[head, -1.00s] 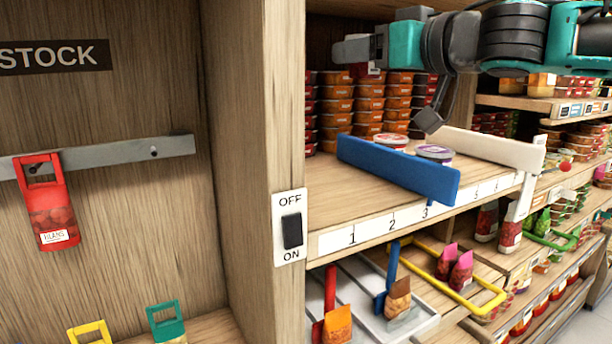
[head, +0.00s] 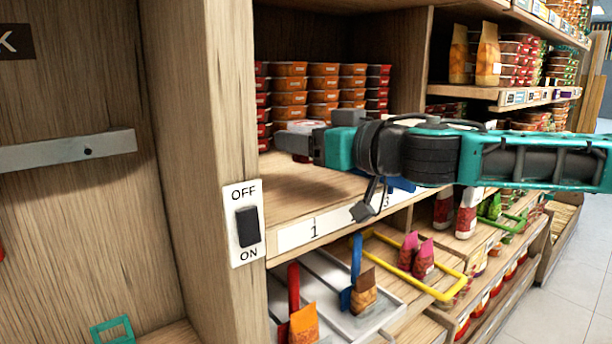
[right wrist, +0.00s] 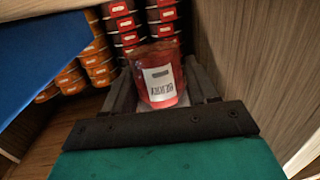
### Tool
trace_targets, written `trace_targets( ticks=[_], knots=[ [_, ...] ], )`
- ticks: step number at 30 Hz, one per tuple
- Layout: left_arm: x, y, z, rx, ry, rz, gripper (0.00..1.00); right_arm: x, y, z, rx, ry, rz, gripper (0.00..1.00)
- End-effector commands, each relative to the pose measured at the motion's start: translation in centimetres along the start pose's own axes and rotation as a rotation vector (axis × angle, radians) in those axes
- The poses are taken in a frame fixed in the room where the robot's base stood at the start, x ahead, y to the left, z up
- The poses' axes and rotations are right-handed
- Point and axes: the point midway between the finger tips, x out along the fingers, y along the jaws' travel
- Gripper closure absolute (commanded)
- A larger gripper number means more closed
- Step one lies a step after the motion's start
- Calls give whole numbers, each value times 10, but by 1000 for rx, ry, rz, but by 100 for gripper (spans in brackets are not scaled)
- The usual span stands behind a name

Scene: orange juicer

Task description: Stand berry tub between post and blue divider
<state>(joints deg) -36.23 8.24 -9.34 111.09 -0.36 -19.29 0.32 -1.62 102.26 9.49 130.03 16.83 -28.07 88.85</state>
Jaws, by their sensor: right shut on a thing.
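The berry tub (right wrist: 160,78) is red with a white label and shows in the right wrist view between the fingers of my right gripper (right wrist: 165,88), which is shut on it. In the head view my right gripper (head: 291,145) is over the front left of the shelf. A pale patch with red shows beside it; I cannot tell if this is the tub. The post (head: 200,130) is the wooden upright left of the gripper. The blue divider (right wrist: 40,50) fills the upper left of the wrist view. In the head view my arm hides most of the divider (head: 402,184). My left gripper is out of view.
Stacks of orange and red tubs (head: 322,90) stand at the back of the shelf. A switch plate (head: 243,222) is on the post's front. Below are a grey tray (head: 350,318) and a yellow frame (head: 440,283). Bare shelf (head: 305,185) shows beside the post.

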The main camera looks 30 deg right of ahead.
Motion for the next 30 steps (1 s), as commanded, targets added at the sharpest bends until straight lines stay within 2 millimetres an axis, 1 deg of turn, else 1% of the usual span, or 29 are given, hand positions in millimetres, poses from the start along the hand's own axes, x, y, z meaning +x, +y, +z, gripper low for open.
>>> trace_targets(
  ticks=[4,9,11,20,24,25,30],
  knots=[
    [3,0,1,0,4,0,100,1,0,14,1,-1,-1,73],
    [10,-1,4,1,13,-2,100,2,0,41,1,-2,0,73],
    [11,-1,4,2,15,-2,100,2,0,46,1,-2,0,73],
    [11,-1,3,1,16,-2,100,2,0,48,-1,1,0,73],
    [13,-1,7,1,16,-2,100,2,0,52,-1,1,0,73],
    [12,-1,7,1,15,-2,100,2,0,51,-1,1,0,40],
    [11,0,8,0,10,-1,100,2,0,50,-1,0,0,24]
  ],
)
